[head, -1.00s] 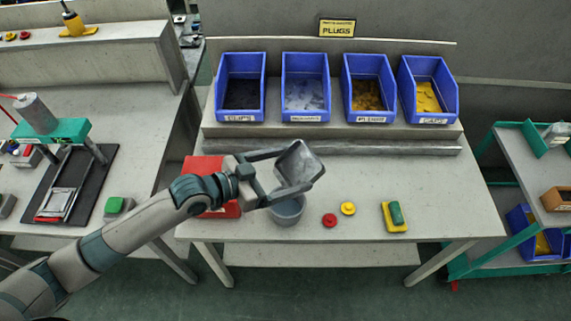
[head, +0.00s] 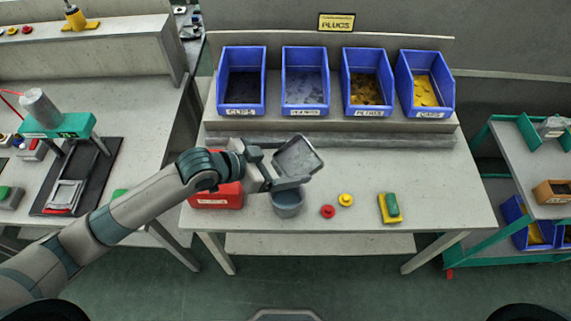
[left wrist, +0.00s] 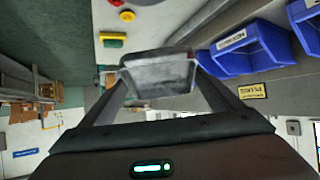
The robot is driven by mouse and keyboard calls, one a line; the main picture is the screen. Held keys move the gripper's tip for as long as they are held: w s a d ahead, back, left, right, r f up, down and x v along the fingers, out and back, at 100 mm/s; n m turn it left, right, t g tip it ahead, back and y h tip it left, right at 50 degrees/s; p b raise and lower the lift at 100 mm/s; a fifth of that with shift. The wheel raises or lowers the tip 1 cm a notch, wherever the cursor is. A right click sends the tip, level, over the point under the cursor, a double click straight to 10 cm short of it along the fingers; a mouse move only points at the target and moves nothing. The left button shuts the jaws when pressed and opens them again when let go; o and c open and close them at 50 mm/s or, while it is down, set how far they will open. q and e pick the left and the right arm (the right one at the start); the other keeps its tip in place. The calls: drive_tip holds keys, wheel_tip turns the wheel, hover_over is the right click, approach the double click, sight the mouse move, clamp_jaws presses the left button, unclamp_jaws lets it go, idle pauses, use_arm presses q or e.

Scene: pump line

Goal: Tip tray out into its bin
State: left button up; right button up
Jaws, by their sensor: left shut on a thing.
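My left gripper (head: 294,166) is shut on a small grey metal tray (head: 298,155). It holds the tray steeply tilted above the bench, close to a grey round pot (head: 288,203) in the head view. I see no parts in the tray. In the left wrist view the tray (left wrist: 160,75) sits between the two fingers. Four blue bins stand on the shelf behind: a dark-filled one (head: 242,108), a grey-filled one (head: 304,111), one with brown-yellow parts (head: 367,109) and one with yellow parts (head: 430,111). My right gripper is not in view.
A red box (head: 216,198) is beside the pot, partly behind my arm. A red piece (head: 328,211), a yellow piece (head: 346,200) and a green-and-yellow block (head: 390,208) lie on the bench (head: 445,200). A trolley (head: 510,160) stands at the right.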

use_arm(q)
drive_tip(key=shift+y, duration=0.3)
drive_tip(key=shift+r, duration=0.2)
drive_tip(key=shift+w+r+g+y, duration=0.1)
drive_tip(key=shift+r+g+y, duration=0.3)
drive_tip(key=shift+g+y, duration=0.2)
drive_tip(key=shift+y, duration=0.5)
drive_tip(key=shift+r, duration=0.15)
drive_tip(key=shift+r+g+y, duration=0.3)
drive_tip(key=shift+g+y, duration=0.1)
drive_tip(key=shift+g, duration=0.1)
drive_tip(key=shift+r+g+y, duration=0.2)
drive_tip(key=shift+g+y, duration=0.2)
drive_tip(key=shift+y, duration=0.3)
drive_tip(key=shift+a, duration=0.1)
